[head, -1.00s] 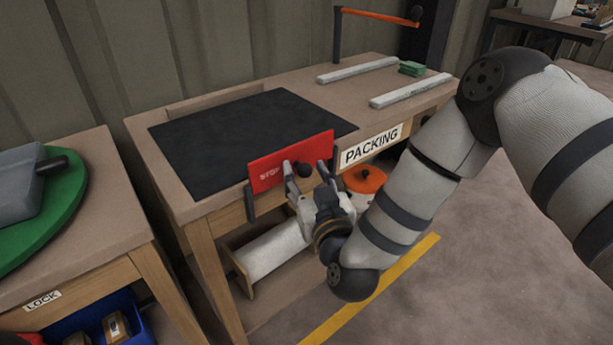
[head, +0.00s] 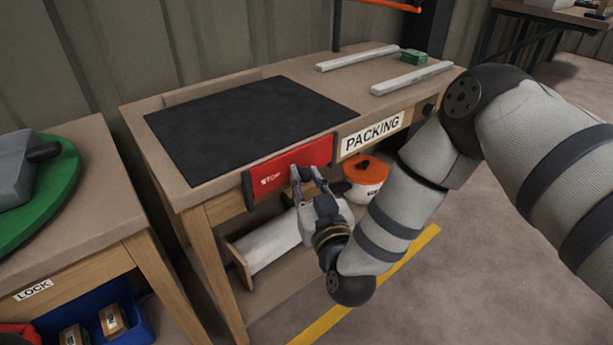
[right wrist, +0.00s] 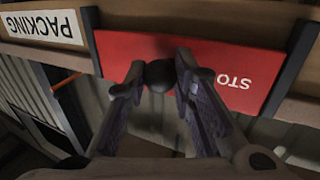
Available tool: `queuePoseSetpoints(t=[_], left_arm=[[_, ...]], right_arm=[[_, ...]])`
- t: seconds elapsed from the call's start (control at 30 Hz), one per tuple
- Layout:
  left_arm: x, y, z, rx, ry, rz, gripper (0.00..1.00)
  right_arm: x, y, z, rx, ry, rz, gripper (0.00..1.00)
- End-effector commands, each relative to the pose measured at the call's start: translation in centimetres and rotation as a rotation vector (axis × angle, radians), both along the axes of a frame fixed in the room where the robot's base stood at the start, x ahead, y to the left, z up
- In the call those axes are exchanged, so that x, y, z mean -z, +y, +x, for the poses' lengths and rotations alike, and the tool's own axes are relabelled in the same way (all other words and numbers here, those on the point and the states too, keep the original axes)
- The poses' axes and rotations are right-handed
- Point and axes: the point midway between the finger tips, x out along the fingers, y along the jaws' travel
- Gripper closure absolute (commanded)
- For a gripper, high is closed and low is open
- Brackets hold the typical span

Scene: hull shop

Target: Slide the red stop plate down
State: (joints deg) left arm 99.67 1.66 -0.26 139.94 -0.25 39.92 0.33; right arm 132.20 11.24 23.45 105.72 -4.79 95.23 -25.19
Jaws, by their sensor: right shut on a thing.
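The red stop plate (head: 283,172) with white STOP lettering sits at the front edge of the packing table, between two dark upright guides. Its top edge is about level with the tabletop. My right gripper (head: 308,176) is shut on the plate's dark round knob; the knob (right wrist: 160,75) shows between the two fingers in the right wrist view. The plate (right wrist: 235,75) also shows there, upside down. My left gripper is not in view.
The packing table (head: 160,185) carries a black mat (head: 245,125) and pale bars (head: 410,78). Below are a white roll (head: 265,240) and an orange-lidded pot (head: 365,177). A table with a green disc (head: 55,195) stands at left.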

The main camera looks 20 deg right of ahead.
Motion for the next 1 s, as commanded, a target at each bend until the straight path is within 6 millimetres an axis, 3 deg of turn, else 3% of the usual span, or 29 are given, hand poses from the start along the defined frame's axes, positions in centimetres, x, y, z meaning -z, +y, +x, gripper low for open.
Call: queuePoseSetpoints(t=[0.03,0.1,0.43,0.73,1.0], left_arm=[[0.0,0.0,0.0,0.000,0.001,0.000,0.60],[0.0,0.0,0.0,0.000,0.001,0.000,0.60],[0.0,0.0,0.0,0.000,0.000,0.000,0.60],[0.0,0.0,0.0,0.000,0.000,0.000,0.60],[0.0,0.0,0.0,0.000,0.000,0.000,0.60]], right_arm=[[0.8,0.0,-0.3,-0.003,0.023,-0.002,0.70],[0.7,0.0,-0.3,-0.002,0.020,-0.002,0.56],[0.5,0.1,-0.6,-0.002,0.014,-0.001,0.56],[0.6,0.4,-6.4,-0.004,0.019,-0.002,0.56],[0.5,0.4,-7.8,-0.002,0.016,-0.001,0.56]])
